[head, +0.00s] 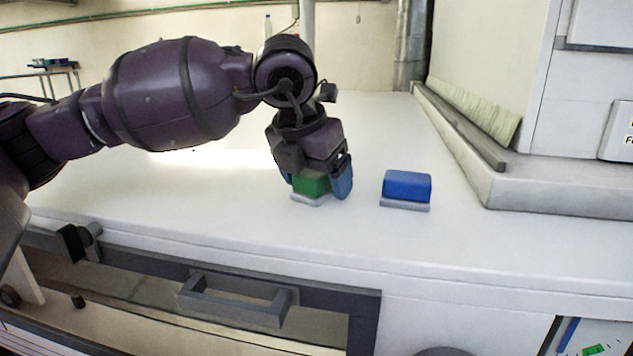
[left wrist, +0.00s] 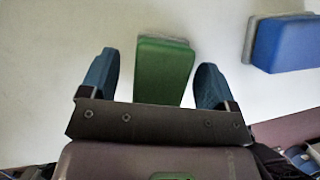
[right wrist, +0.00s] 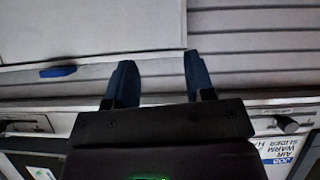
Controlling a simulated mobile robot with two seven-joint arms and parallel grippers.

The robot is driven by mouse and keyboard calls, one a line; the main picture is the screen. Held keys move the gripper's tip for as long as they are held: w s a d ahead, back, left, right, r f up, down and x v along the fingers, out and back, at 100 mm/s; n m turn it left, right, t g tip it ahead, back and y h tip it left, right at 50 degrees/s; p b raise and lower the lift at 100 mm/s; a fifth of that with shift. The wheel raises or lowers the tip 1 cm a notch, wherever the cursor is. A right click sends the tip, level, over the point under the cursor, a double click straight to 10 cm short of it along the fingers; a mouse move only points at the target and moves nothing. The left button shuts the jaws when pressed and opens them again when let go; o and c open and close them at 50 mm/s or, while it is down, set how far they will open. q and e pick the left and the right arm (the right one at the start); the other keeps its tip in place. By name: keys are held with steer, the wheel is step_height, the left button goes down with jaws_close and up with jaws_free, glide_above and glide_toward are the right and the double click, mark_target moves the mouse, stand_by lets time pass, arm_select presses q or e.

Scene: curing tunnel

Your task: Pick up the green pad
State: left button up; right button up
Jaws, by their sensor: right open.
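The green pad (head: 311,184) sits on a thin grey base on the white worktop (head: 240,215). My left gripper (head: 315,181) is directly over it, pointing down, with one blue finger on either side. In the left wrist view the green pad (left wrist: 163,70) lies between the open fingers, with a visible gap on both sides. The gripper hides part of the pad in the head view. My right gripper (right wrist: 159,62) is open and empty in its wrist view, and does not show in the head view.
A blue pad (head: 407,186) on a grey base stands just right of the green one; it also shows in the left wrist view (left wrist: 285,43). A raised grey ledge (head: 560,185) bounds the right side. A drawer handle (head: 235,300) is below the front edge. The worktop's left is clear.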

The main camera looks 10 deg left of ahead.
arm_select(q)
steer(key=c, duration=1)
steer(key=shift+r, duration=0.1)
step_height(320, 180, up, 20)
steer(key=shift+f, duration=0.1)
